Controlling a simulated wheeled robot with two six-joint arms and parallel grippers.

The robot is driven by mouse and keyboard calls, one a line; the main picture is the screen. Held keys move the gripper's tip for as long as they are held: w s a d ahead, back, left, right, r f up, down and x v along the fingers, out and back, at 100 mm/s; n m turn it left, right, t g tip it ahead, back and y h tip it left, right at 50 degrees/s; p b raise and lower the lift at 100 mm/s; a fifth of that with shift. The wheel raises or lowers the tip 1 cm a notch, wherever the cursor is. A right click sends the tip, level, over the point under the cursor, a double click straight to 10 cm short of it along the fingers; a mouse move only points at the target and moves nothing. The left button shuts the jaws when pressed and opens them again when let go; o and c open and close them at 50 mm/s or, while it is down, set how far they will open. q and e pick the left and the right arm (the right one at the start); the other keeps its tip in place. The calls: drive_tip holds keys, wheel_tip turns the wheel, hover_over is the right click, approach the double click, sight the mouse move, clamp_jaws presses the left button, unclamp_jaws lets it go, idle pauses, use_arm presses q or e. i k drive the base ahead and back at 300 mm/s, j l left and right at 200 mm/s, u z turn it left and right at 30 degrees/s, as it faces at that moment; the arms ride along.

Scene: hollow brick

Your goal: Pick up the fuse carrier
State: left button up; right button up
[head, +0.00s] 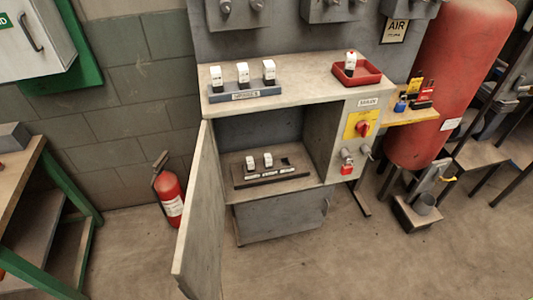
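Several black-and-white blocks that look like fuse carriers are in the head view. Three stand upright in a grey labelled rack (246,92) on the cabinet top: a left one (217,78), a middle one (243,74) and a right one (269,72). Another carrier (350,63) stands in a red tray (366,77) at the right of the top. Inside the open cabinet, two more carriers, a left one (250,163) and a right one (268,160), sit in a dark base (270,177); its right position looks empty. Neither of my grippers is in view.
The cabinet door (199,220) stands open toward me on the left. A red switch (362,129) and red padlock (346,170) are on the right panel. A fire extinguisher (170,195) stands left, a red tank (450,70) right. The floor in front is clear.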

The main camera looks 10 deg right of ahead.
sight(242, 71)
drive_tip(key=j+u, duration=0.35)
drive_tip(key=i+j+u, duration=0.1)
drive_tip(key=u, duration=0.25)
